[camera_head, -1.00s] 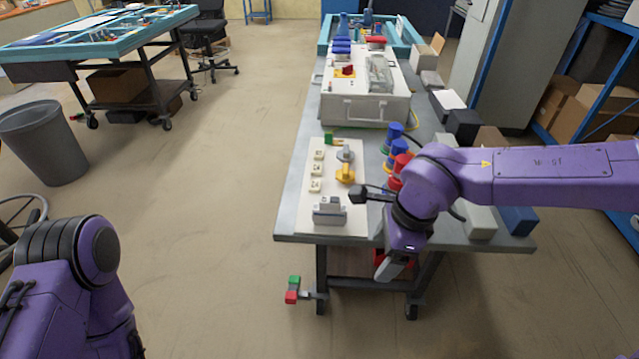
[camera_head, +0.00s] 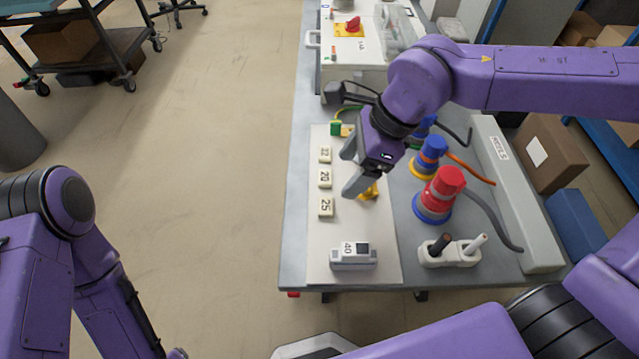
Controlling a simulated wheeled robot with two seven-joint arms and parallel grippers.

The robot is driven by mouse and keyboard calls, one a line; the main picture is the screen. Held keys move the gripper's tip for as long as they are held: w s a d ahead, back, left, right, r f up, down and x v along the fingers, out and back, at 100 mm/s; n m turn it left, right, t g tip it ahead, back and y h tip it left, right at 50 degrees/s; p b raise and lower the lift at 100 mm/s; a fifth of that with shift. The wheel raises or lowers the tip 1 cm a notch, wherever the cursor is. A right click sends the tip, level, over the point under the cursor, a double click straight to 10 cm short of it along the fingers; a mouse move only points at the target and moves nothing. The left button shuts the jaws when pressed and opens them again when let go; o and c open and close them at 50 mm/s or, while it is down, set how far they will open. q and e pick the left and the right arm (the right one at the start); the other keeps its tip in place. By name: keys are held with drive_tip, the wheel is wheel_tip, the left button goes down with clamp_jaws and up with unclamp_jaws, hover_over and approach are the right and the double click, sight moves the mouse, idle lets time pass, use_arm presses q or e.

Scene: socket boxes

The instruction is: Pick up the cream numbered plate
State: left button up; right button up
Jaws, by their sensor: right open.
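Three small cream numbered plates lie in a column on the left part of a pale board (camera_head: 320,235): the top plate (camera_head: 325,154) has a number too small to read surely, the middle plate (camera_head: 325,178) reads 20, and the lower plate (camera_head: 326,206) reads 25. My right gripper (camera_head: 349,171) is open and empty, its two fingers pointing left, just right of the top and middle plates. It appears above the board and touches no plate. It hides part of a yellow piece (camera_head: 369,191). My left arm is at the lower left; its gripper is out of view.
A grey block marked 40 (camera_head: 354,257) stands at the board's near end. Right of it are a white socket strip (camera_head: 450,251), red-blue plugs (camera_head: 439,195) and a long pale box (camera_head: 510,190). A white case (camera_head: 350,65) stands behind.

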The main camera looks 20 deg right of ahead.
sight(326, 205)
drive_tip(key=x, duration=0.6)
drive_tip(key=s+b+x, duration=0.1)
drive_tip(key=x, duration=0.2)
drive_tip(key=shift+w+a+f, duration=0.1)
drive_tip(key=shift+a+f, duration=0.05)
drive_tip(key=shift+f, duration=0.15)
drive_tip(key=c, duration=1.2)
